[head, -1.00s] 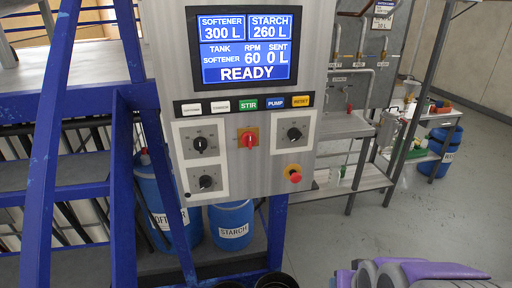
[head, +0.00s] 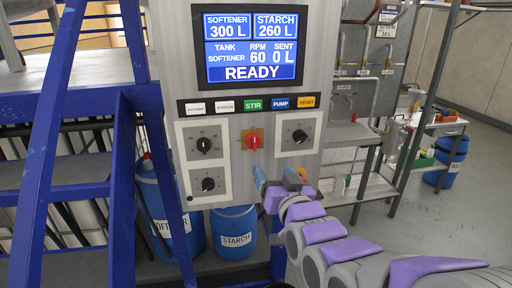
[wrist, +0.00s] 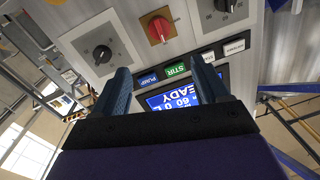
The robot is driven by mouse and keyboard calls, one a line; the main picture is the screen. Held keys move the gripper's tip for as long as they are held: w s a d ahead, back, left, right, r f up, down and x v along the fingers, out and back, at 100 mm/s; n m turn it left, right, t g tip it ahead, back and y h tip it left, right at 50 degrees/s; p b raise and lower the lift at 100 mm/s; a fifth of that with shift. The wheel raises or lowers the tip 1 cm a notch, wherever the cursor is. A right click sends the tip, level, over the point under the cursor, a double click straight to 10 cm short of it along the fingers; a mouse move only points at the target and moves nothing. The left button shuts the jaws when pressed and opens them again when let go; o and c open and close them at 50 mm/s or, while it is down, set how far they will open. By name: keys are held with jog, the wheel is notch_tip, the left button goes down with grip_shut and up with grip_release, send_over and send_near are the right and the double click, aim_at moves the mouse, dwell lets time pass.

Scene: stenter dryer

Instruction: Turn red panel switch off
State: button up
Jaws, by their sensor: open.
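The red panel switch (head: 253,141) is a red rotary knob on a yellow-orange square plate, in the middle of the grey control panel. In the head view its handle stands about upright. In the wrist view the red switch (wrist: 158,28) shows at the top, beyond the fingertips. My gripper (head: 276,180) is in front of the lower panel, below and a little right of the switch. Its two blue fingers (wrist: 163,80) are apart with nothing between them. The gripper does not touch the switch. My gripper and arm hide the red mushroom button's place at the lower right.
Black dials sit left (head: 204,145), lower left (head: 208,184) and right (head: 299,136) of the switch. Labelled buttons, including STIR (head: 253,105), run above it. The screen (head: 250,48) reads READY. Blue metal framing (head: 45,150) stands at left; a sink bench (head: 350,134) is at right.

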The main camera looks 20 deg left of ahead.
aim_at(256, 144)
jog(key=b+x, duration=0.2)
jog(key=x, duration=1.4)
jog(key=shift+f+b, duration=0.2)
jog(key=shift+b, duration=0.2)
jog(key=c, duration=1)
